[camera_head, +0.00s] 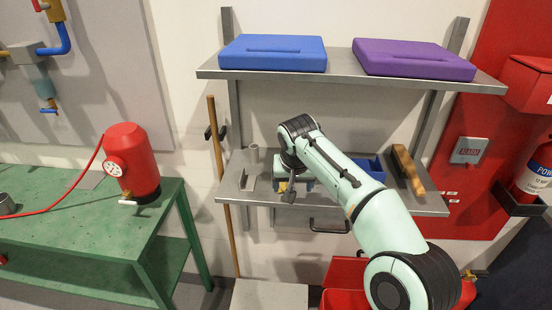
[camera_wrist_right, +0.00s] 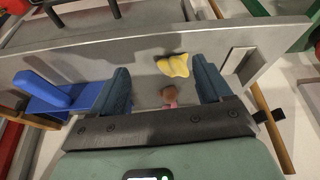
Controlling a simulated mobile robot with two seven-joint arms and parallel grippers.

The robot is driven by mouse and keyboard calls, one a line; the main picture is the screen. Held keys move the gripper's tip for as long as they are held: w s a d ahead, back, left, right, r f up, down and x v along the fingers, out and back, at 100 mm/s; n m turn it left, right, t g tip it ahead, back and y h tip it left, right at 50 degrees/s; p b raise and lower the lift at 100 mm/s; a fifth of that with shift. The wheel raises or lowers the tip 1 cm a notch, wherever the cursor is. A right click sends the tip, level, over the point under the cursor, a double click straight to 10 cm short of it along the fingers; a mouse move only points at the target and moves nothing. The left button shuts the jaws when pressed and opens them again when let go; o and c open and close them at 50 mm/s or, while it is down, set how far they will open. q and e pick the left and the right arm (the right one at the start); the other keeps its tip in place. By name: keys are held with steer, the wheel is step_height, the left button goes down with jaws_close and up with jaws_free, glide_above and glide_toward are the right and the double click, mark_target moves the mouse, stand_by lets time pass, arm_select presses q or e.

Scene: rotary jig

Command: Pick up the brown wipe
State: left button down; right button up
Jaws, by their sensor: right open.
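A small rounded brown piece (camera_wrist_right: 169,95) with a pinkish part below it shows between my fingers in the right wrist view; I cannot tell whether it is the brown wipe. A crumpled yellow piece (camera_wrist_right: 173,66) lies on the grey shelf just beyond it. My right gripper (camera_wrist_right: 161,80) is open, with its two dark blue fingers on either side of the brown piece and no visible contact. In the head view my right arm reaches over the lower shelf (camera_head: 232,186) and hides most of the gripper and what lies under it. My left gripper is not in view.
The upper shelf (camera_head: 340,76) holds blue (camera_head: 272,54) and purple (camera_head: 414,60) cases. A wooden pole (camera_head: 222,190) leans at left.

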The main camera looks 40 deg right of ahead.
steer(key=w+d+r+p, duration=0.1)
steer(key=w+d+p, duration=0.1)
steer(key=w+d, duration=0.1)
steer(key=shift+d+r+p, duration=0.1)
steer(key=shift+r+p, duration=0.3)
steer(key=w+d, duration=0.1)
steer(key=w+p, duration=0.1)
steer(key=w, duration=0.1)
steer(key=w+d+p, duration=0.1)
steer(key=shift+w+d+f, duration=0.15)
steer(key=shift+w+d, duration=0.15)
steer(key=shift+w, duration=0.1)
steer(key=shift+w+d+f+p, duration=0.2)
steer(key=shift+w+d+p, duration=0.25)
steer(key=shift+w+p, duration=0.15)
steer(key=shift+w+d+r+p, duration=0.1)
steer(key=shift+w+d+p, duration=0.05)
steer(key=shift+d+p, duration=0.15)
steer(key=x, duration=0.4)
steer(key=shift+w+a+f+b, duration=0.1)
steer(key=shift+w+f+b, duration=0.05)
steer(key=shift+f+b, duration=0.25)
steer(key=shift+f, duration=0.25)
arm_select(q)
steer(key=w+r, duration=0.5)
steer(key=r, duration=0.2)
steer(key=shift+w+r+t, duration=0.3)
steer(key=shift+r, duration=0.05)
arm_select(e)
steer(key=c, duration=1.1)
